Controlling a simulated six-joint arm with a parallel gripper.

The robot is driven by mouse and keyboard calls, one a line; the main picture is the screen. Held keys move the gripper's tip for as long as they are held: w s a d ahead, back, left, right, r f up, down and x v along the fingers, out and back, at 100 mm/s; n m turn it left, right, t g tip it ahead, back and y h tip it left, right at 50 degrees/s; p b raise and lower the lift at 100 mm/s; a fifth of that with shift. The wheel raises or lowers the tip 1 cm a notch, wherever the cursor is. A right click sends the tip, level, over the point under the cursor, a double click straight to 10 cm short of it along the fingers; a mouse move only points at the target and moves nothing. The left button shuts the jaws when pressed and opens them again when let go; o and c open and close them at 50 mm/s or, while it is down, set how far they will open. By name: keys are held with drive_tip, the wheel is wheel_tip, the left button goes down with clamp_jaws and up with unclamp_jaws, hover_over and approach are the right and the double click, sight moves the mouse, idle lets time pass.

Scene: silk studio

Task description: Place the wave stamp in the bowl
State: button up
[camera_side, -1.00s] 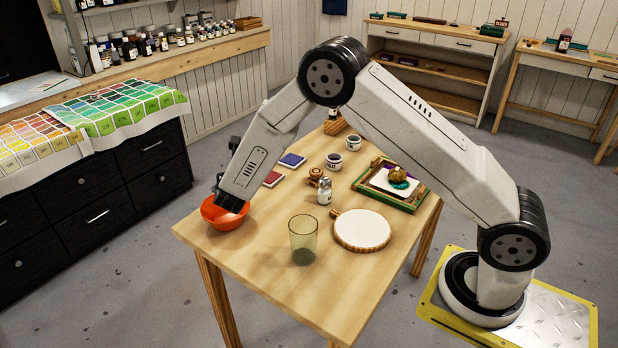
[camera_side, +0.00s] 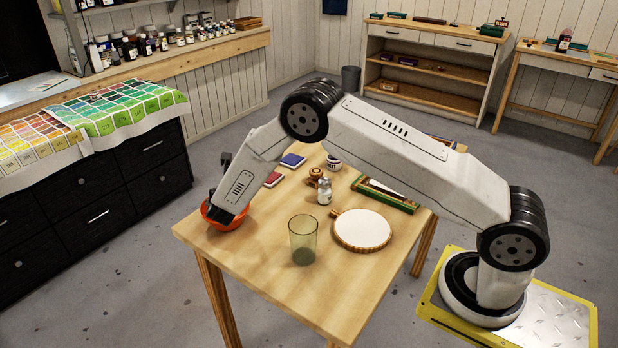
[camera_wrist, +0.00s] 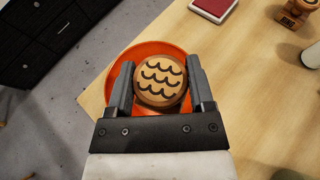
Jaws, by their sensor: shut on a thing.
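The wave stamp (camera_wrist: 160,82) shows in the wrist view as a round wooden disc with dark wavy lines. My gripper (camera_wrist: 160,84) is shut on it, with one finger on each side. Behind the stamp is the orange bowl (camera_wrist: 118,84), and the stamp lies within its outline. In the side view the orange bowl (camera_side: 231,223) stands at the left corner of the table, and my wrist covers much of it. The fingers and the stamp are hidden there, so I cannot tell whether the stamp touches the bowl.
A glass tumbler (camera_side: 303,240) and a round white board (camera_side: 362,229) stand right of the bowl. Another wooden stamp (camera_side: 316,176), a small shaker (camera_side: 325,192), a red pad (camera_side: 273,179) and a blue pad (camera_side: 293,160) lie farther back. The table front is clear.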

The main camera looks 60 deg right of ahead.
drive_tip(key=shift+f, duration=1.05)
drive_tip(key=shift+f, duration=0.4)
drive_tip(key=o, duration=1.2)
drive_tip(key=shift+o, duration=0.2)
drive_tip(key=shift+r, duration=0.4)
drive_tip(key=v, duration=1.2)
drive_tip(key=shift+f, duration=0.1)
